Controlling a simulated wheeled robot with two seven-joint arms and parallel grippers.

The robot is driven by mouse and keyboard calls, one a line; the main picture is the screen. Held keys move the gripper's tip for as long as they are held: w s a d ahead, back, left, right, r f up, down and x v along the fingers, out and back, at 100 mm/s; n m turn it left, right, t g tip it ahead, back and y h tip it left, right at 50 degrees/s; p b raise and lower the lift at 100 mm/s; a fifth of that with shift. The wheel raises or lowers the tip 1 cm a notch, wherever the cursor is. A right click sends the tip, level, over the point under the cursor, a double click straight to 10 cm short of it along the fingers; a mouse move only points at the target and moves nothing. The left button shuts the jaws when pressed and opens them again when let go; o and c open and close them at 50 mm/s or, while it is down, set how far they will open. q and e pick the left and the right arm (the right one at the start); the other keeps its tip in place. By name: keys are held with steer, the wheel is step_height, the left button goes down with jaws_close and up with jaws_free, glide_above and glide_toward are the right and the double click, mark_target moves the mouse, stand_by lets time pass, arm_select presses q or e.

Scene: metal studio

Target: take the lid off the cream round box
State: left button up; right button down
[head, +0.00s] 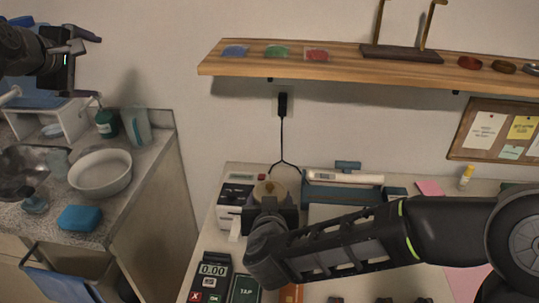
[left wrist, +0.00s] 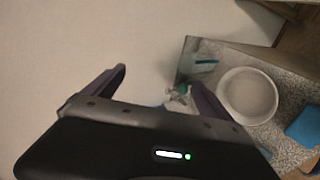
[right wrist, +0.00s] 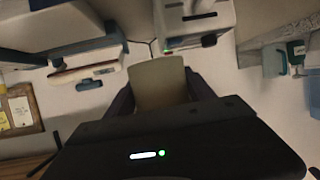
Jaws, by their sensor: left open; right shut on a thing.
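The cream round box (head: 270,191) shows in the head view as a small tan round top with a little knob, held up by my right gripper (head: 272,205). In the right wrist view a cream body (right wrist: 158,82) fills the space between the fingers of my right gripper, which is shut on it. I cannot tell whether the fingers grip the lid or the body below; the gripper hides the lower part. My left gripper (head: 90,28) is high at the upper left, far from the box. In the left wrist view its fingers (left wrist: 160,77) are apart and empty.
A white printer (head: 232,197) stands beside the held box, with a card terminal (head: 213,272) in front. A wooden shelf (head: 350,65) runs above the desk. A counter at left holds a white bowl (head: 100,172) and a blue block (head: 80,218).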

arm_select(q)
steer(key=s+d+r+m+h, duration=0.25)
steer(key=d+r, duration=0.25)
steer(key=d, duration=0.5)
steer(key=s+d+r+m+h, duration=0.25)
steer(key=d+r, duration=0.25)
steer(key=d, duration=0.5)
steer(key=m+g, duration=0.6)
steer(key=m, duration=0.1)
glide_above(269, 186)
steer(key=s+a, duration=0.1)
steer(key=a, duration=0.1)
step_height(269, 186, down, 10)
steer(key=r, duration=0.1)
steer(key=s+d+f+m+g+y, duration=0.1)
steer(key=s+f+m+y, duration=0.1)
steer(key=f, duration=0.4)
steer(key=s+d+f+m+g+y, duration=0.1)
steer(key=s+f+m+y, duration=0.1)
steer(key=f, duration=0.5)
steer(key=shift+f+m+y, duration=0.15)
steer(key=shift+m+y, duration=0.15)
steer(key=shift+y, duration=0.3)
steer(key=shift+w+f, duration=0.1)
steer(key=x, duration=1.2)
